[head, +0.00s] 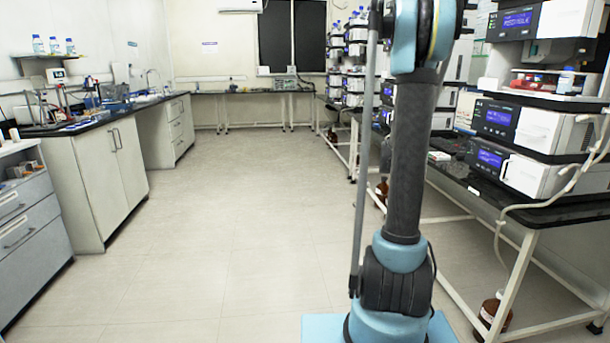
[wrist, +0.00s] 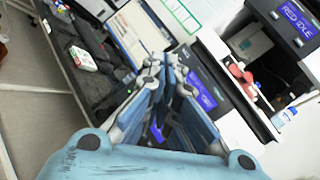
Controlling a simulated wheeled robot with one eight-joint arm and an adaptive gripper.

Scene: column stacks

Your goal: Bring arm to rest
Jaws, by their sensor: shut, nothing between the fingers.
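My gripper (wrist: 166,64) shows in the wrist view, its grey and blue fingers drawn together with nothing visible between them. It is over or in front of a dark bench and instrument stack; I cannot tell how far away these are. In the head view my arm stands upright to the right of the middle, and its upper part leaves the top of the picture. My gripper is not visible there.
Instrument stacks (head: 530,130) stand on a black-topped bench (head: 545,213) at right. Brown bottles (head: 493,310) are on the floor under it. White cabinets (head: 98,185) and grey drawers (head: 28,220) line the left. The floor (head: 220,230) between is clear. Small bottles (wrist: 284,116) sit in the instrument stack.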

